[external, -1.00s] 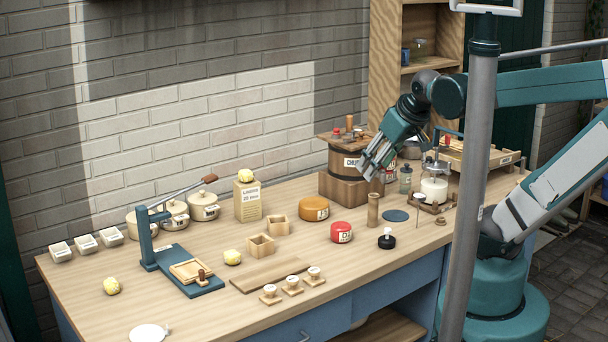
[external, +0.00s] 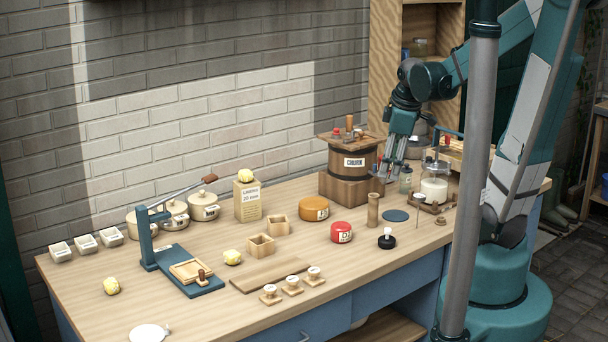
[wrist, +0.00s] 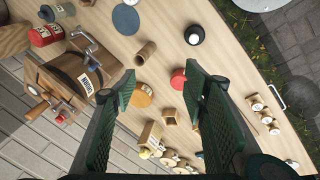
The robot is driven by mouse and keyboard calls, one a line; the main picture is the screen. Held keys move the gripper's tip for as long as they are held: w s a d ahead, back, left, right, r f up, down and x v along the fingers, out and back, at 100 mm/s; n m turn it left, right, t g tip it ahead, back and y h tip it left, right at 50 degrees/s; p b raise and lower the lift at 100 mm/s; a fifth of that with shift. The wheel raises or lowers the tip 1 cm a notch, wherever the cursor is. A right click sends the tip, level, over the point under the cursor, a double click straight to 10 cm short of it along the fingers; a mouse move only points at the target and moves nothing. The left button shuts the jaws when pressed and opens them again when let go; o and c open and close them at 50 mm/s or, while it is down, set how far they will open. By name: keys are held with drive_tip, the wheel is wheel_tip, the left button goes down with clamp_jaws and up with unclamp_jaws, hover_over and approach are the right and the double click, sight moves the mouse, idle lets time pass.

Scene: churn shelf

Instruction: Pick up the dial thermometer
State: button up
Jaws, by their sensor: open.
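A small pale round head on a thin upright stem, which looks like the dial thermometer (external: 418,198), stands near the wooden rack at the right of the bench in the external view. Its face is too small to read, and I cannot make it out in the wrist view. My gripper (external: 390,170) is open and points down beside the churn, above and to the left of the thermometer. In the wrist view my gripper (wrist: 158,78) shows its two green fingers wide apart with nothing between them.
The churn (external: 352,160) stands close left of my gripper. A glass jar (external: 434,188), a wooden cylinder (external: 373,210), a blue disc (external: 395,215) and a black round piece with a white knob (external: 387,240) are nearby. Bare bench lies at front right.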

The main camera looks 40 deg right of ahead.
drive_tip(key=w+d+f+n+g+p, duration=0.1)
drive_tip(key=d+f+n+g+p, duration=0.1)
drive_tip(key=d+f+n, duration=0.35)
drive_tip(key=n+g+p, duration=0.1)
drive_tip(key=n, duration=0.2)
hover_over(419, 195)
drive_tip(key=a, duration=0.1)
drive_tip(key=f, duration=0.3)
drive_tip(key=shift+w+f+y, duration=0.15)
drive_tip(key=shift+w+y, duration=0.05)
drive_tip(key=shift+y, duration=0.2)
drive_tip(key=shift+s+d+f+n+p, duration=0.15)
drive_tip(key=shift+d+f+n+p, duration=0.15)
drive_tip(key=shift+d+f, duration=0.15)
drive_tip(key=shift+f, duration=0.1)
drive_tip(key=shift+f, duration=1.2)
drive_tip(key=shift+s+f, duration=0.15)
drive_tip(key=shift+f, duration=2.45)
drive_tip(key=shift+c, duration=0.5)
